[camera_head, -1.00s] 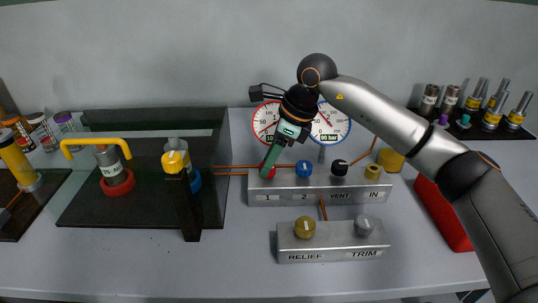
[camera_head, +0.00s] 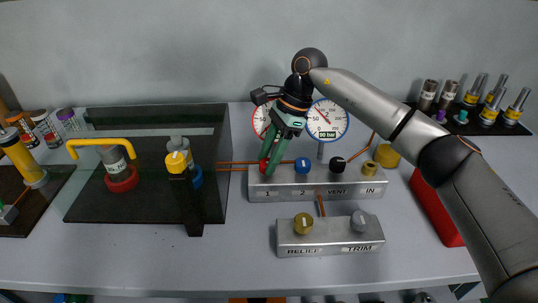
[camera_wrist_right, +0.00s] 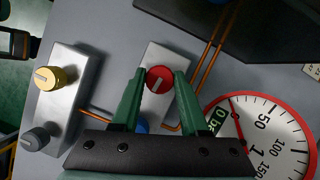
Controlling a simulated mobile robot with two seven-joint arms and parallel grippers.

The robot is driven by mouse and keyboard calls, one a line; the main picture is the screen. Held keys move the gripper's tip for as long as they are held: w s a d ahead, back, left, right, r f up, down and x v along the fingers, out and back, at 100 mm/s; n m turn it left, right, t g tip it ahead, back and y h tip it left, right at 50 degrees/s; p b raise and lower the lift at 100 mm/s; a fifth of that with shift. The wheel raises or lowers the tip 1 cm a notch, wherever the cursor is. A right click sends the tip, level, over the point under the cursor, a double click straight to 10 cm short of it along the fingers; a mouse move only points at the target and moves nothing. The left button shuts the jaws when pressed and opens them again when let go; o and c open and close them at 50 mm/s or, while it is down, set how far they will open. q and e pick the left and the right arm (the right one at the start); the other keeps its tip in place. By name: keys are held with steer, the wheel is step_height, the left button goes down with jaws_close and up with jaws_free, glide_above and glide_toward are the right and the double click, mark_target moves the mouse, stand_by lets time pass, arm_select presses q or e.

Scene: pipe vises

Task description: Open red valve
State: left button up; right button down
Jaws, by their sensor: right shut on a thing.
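The red valve knob (camera_head: 264,168) sits at the left end of the silver manifold block (camera_head: 330,196), above the label 1. My right gripper (camera_head: 268,166) reaches down to it from above, and its green fingers partly hide it. In the right wrist view the red knob (camera_wrist_right: 160,78) lies between the two fingers (camera_wrist_right: 159,74), which are shut on it; a pale pointer mark shows on its face. My left gripper is not in view.
A blue knob (camera_head: 302,165) and a black knob (camera_head: 338,166) stand beside the red one. Two gauges rise behind; the right gauge (camera_head: 328,120) reads 90 bar. The relief/trim block (camera_head: 330,240) is in front. A yellow-handled vise (camera_head: 100,143) stands left.

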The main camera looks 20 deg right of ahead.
stand_by(0.3)
steer(key=shift+c, duration=2.1)
jaws_free()
steer(key=shift+r, duration=0.1)
steer(key=v, duration=1.2)
steer(key=shift+r+p, duration=0.2)
steer(key=shift+p, duration=0.1)
